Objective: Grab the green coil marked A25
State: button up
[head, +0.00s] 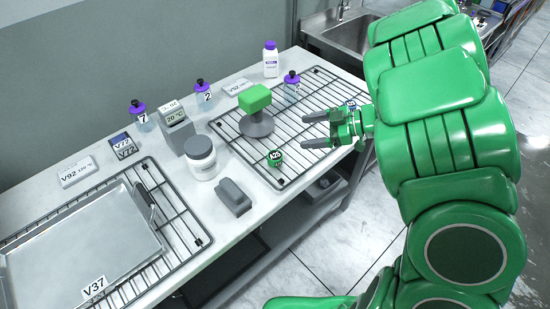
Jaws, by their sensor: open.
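The green coil marked A25 (275,158) is a small dark green roll with a white label. It sits on the front left part of the right-hand wire rack (255,158). My gripper (303,131) comes in from the right, over the same rack, with its two grey fingers apart and pointing left. Nothing is between the fingers. The coil is lower left of the fingertips and apart from them. Another small round item with a label (350,105) shows partly behind my gripper; its label is too small to read surely.
A green-topped grey stand (256,112) is on the rack behind the coil. A white jar (201,158) and a grey block (233,197) stand left of it. Purple-capped bottles (203,95) line the back. A metal tray (75,250) lies at the left. The table's front edge is close to the coil.

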jog(key=s+a+m, duration=0.1)
jog(key=s, duration=0.1)
send_near(278, 156)
jog(key=shift+w+a+f+m+g, duration=0.3)
jog(key=shift+w+a+f+g, duration=0.1)
jog(key=shift+w+a, duration=0.2)
jog(key=shift+s+x, duration=0.15)
jog(key=shift+x, duration=1.8)
jog(key=shift+s+x, duration=0.1)
jog(key=shift+x, duration=1.85)
jog(key=shift+a+r, duration=0.1)
jog(key=shift+r, duration=0.05)
jog(key=c, duration=1.1)
